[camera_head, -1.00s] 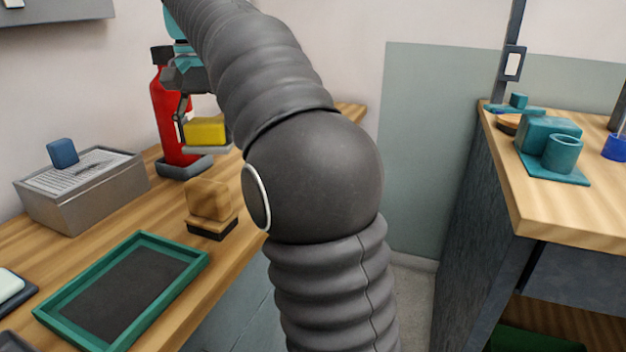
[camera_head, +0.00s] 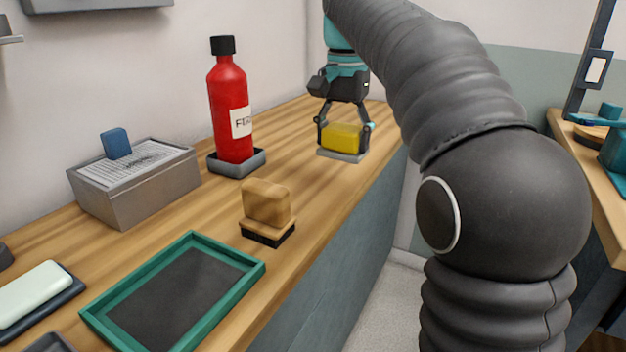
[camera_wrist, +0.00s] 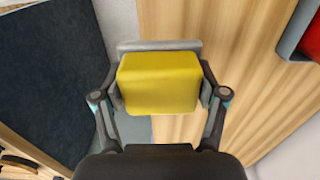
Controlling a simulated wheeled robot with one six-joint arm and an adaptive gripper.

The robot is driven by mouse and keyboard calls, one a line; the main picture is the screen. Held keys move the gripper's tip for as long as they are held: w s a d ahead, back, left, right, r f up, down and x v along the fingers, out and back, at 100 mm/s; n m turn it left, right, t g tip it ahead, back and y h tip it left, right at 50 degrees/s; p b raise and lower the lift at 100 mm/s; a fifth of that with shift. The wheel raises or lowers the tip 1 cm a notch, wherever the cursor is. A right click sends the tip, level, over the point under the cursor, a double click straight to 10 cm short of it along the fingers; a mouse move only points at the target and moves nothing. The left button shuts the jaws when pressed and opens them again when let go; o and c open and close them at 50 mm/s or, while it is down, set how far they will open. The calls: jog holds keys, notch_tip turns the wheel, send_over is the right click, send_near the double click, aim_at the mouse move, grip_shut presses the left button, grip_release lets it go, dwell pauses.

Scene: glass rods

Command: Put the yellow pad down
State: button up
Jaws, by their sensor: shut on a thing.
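My gripper (camera_head: 343,128) is shut on the yellow pad (camera_head: 341,138), with one finger at each side. The pad is a yellow block with a grey plate under it. In the wrist view the yellow pad (camera_wrist: 158,82) sits level between the fingers of my gripper (camera_wrist: 160,98). The pad is near the right edge of the wooden counter (camera_head: 300,120), towards its far end. In the wrist view it overlaps the counter's edge. I cannot tell whether its underside touches the wood.
A red bottle (camera_head: 228,110) stands in a grey tray left of the pad. Nearer are a tan block on a dark base (camera_head: 266,205), a grey box (camera_head: 150,190) with a blue block (camera_head: 116,143), and a green-rimmed tray (camera_head: 255,275). Wood between bottle and pad is clear.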

send_over(311, 192)
notch_tip(311, 192, down, 4)
jog(key=shift+r+b, duration=0.2)
jog(key=shift+b, duration=0.1)
jog(key=shift+f+b, duration=0.55)
jog(key=shift+f, duration=1.45)
jog(key=shift+f, duration=0.15)
jog(key=o, duration=1.3)
notch_tip(311, 192, up, 12)
jog(key=p, duration=0.3)
jog(key=shift+r+p, duration=0.2)
jog(key=shift+p, duration=0.15)
